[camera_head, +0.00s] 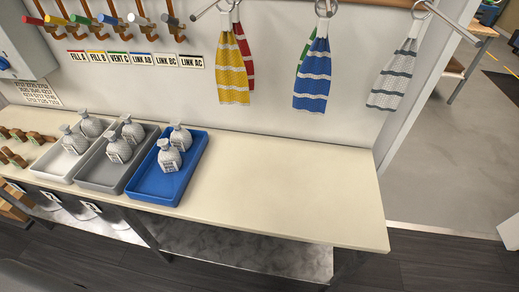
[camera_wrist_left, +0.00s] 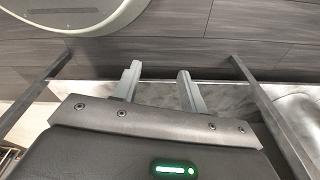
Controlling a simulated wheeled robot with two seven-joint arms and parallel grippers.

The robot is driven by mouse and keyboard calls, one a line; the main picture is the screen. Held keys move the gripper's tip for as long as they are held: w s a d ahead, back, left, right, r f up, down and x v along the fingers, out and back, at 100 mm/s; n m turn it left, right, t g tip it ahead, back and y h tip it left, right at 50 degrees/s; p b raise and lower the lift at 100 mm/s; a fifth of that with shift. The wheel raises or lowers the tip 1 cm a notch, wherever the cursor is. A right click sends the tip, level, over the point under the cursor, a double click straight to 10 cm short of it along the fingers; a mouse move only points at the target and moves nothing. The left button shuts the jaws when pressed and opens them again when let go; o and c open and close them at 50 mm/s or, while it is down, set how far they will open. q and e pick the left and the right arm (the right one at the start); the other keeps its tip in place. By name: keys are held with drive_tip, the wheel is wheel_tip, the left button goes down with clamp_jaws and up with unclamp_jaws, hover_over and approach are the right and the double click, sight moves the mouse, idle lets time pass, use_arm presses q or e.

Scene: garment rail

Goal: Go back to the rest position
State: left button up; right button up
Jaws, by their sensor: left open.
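My left gripper (camera_wrist_left: 160,70) shows in the left wrist view, its two fingers apart with nothing between them. Dark wood-look floor (camera_wrist_left: 225,55) lies beyond the fingertips. Neither gripper shows in the head view, and my right gripper is in no view. In the head view a yellow striped towel (camera_head: 232,75), a blue striped towel (camera_head: 312,75) and a grey-and-white striped towel (camera_head: 394,77) hang from rings along the wall. Parts of a red towel (camera_head: 246,65) and a green one show behind the yellow and blue ones.
A pale bench (camera_head: 290,190) runs below the towels, its right half clear. On its left are a blue tray (camera_head: 150,192), a grey tray (camera_head: 100,180) and a light tray (camera_head: 50,166) holding pale bottles. Colored valve handles (camera_head: 110,19) line the wall. Open floor (camera_head: 435,170) lies right.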

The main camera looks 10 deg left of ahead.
use_arm(q)
drive_tip(key=s+a+f, duration=0.2)
drive_tip(key=s+f, duration=0.6)
drive_tip(key=s, duration=0.4)
drive_tip(key=shift+s+a+f+g, duration=0.15)
drive_tip(key=shift+s+f+g, duration=0.05)
drive_tip(key=shift+f+g, duration=0.2)
